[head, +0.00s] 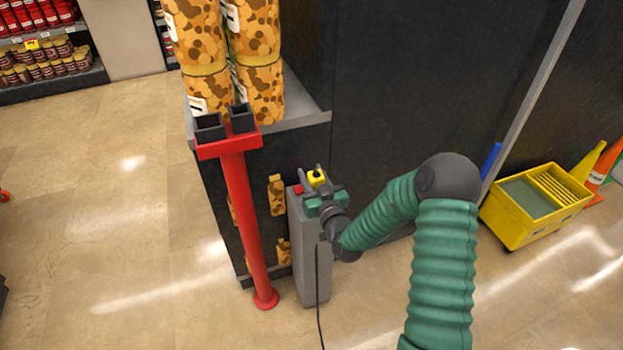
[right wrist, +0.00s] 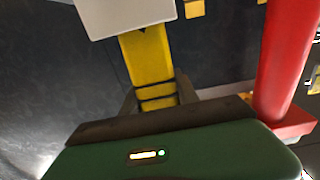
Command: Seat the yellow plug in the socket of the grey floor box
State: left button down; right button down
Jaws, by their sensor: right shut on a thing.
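The grey floor box (head: 311,262) is a tall narrow block beside the dark shelf end. My right gripper (head: 318,180) is over its top, shut on the yellow plug (head: 316,177). In the right wrist view the yellow plug (right wrist: 148,62) has dark bands and sits between the fingers (right wrist: 156,95). Its far end meets or overlaps the edge of a light grey block (right wrist: 125,14), which looks like the floor box. The socket is hidden, and I cannot tell whether the plug is in it. My left gripper is not in view.
A red post (head: 246,220) with a two-slot head stands just left of the box. A dark cable (head: 318,285) hangs down the box front. Camouflage-pattern packages (head: 258,60) stand on the shelf above. A yellow bucket (head: 535,205) stands at right.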

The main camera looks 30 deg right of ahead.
jog(key=c, duration=1.2)
grip_release()
jog(key=shift+f, duration=0.7)
jog(key=shift+o, duration=1.4)
jog(key=shift+w+d+f, duration=0.15)
jog(key=shift+w+d, duration=0.1)
jog(key=shift+s+r, duration=0.1)
jog(key=shift+r, duration=0.15)
jog(key=shift+s+a+r, duration=0.1)
jog(key=shift+s+a, duration=0.2)
jog(key=shift+s, duration=0.2)
pick_arm(q)
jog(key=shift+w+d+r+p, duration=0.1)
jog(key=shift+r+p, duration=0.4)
jog(key=shift+p, duration=0.05)
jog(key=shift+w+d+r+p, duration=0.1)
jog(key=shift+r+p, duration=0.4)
jog(key=shift+p, duration=0.05)
pick_arm(e)
jog(key=v, duration=1.1)
jog(key=shift+o, duration=0.4)
jog(key=shift+d, duration=0.15)
